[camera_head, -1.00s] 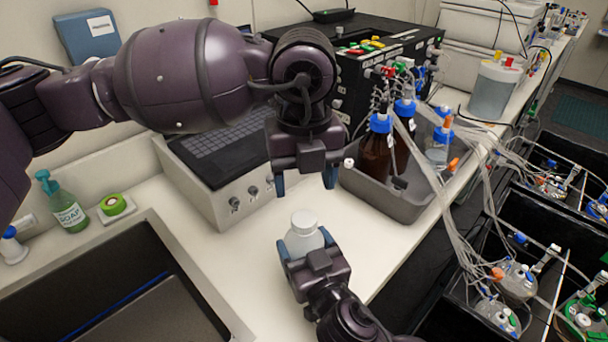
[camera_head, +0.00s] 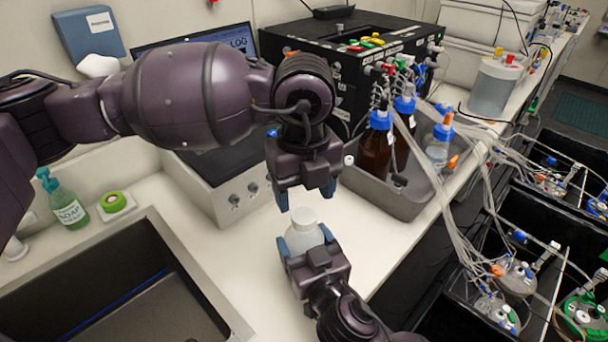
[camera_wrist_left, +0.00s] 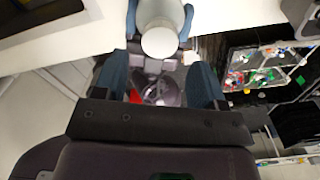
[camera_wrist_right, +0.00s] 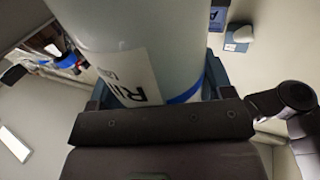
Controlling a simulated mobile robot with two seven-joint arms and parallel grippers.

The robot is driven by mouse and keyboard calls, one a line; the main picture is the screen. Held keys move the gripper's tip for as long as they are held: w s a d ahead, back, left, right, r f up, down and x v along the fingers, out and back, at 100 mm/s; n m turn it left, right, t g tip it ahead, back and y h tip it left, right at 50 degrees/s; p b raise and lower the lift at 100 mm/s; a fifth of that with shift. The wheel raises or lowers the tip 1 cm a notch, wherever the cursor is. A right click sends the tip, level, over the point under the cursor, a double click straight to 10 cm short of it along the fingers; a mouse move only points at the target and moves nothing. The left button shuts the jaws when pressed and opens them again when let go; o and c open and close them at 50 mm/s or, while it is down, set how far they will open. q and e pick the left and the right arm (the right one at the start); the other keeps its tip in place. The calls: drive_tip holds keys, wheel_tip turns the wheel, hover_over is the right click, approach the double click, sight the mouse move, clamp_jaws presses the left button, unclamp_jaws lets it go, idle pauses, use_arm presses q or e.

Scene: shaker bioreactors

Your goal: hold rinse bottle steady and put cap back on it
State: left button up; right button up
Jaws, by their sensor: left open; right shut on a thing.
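The rinse bottle (camera_head: 301,240) stands upright in my right gripper (camera_head: 311,246), which is shut around its body above the white bench. In the right wrist view the bottle (camera_wrist_right: 145,45) fills the top, with part of its "RI..." label showing. A pale round cap (camera_head: 304,216) appears seated on the bottle's top; in the left wrist view the cap (camera_wrist_left: 160,42) is a flat disc. I cannot tell how tightly it sits. My left gripper (camera_head: 306,198) is open and empty, pointing down just above the cap, apart from it.
A grey tray (camera_head: 385,206) with brown bottles and tubing stands right of the grippers. A control box (camera_head: 212,195) is behind them. A sink (camera_head: 130,290) and soap bottle (camera_head: 68,207) lie to the left. Clear bench (camera_head: 240,262) surrounds the bottle's left side.

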sight(304, 215)
use_arm(q)
drive_tip(key=shift+f, duration=2.4)
